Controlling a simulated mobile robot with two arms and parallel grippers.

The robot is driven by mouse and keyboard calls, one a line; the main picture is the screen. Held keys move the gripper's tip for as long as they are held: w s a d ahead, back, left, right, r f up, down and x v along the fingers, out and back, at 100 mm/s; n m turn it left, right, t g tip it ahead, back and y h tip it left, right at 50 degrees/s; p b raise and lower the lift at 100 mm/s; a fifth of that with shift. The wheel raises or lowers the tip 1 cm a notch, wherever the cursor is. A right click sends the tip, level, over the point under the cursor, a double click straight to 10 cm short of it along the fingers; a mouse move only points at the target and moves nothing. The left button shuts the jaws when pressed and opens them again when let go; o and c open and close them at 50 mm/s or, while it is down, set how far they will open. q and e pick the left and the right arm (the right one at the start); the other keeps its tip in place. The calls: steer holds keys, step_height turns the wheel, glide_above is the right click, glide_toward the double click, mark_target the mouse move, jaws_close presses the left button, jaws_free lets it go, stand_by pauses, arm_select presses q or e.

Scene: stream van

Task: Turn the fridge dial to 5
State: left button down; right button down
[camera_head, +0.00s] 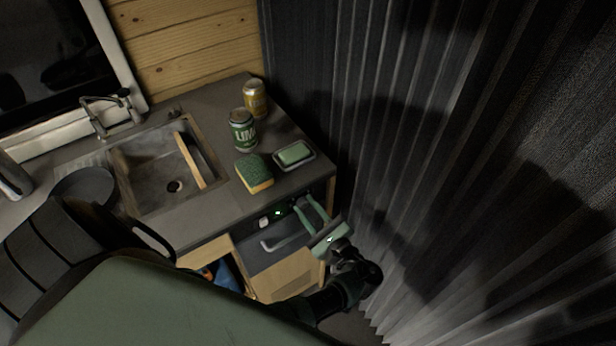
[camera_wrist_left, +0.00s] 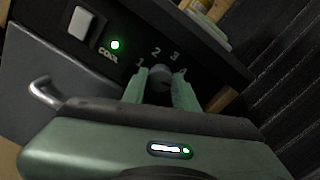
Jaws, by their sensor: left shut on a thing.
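The fridge dial (camera_wrist_left: 160,77) is a small dark grey round knob on the black control panel (camera_wrist_left: 128,50). White numbers 1 to 4 show around it; a 5 does not show, and I cannot tell where the dial points. My left gripper (camera_wrist_left: 160,88) is shut on the dial, with one green finger on each side of it. In the head view the left gripper (camera_head: 308,204) reaches the right end of the fridge panel, and its fingers hide the dial there. My right gripper is not in view.
Left of the dial are a green light (camera_wrist_left: 115,45) marked COOL and a white switch (camera_wrist_left: 82,24). The fridge front has a handle (camera_wrist_left: 45,91). On the counter above stand a sponge (camera_head: 254,173), a soap dish (camera_head: 306,164) and two cans. A dark curtain (camera_head: 430,150) hangs close on the right.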

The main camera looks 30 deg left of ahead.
arm_select(q)
steer(key=shift+a+r+m+p, duration=0.15)
steer(key=shift+m+p, duration=0.4)
steer(key=shift+m, duration=0.65)
steer(key=c, duration=1.1)
jaws_free()
steer(key=shift+m, duration=0.3)
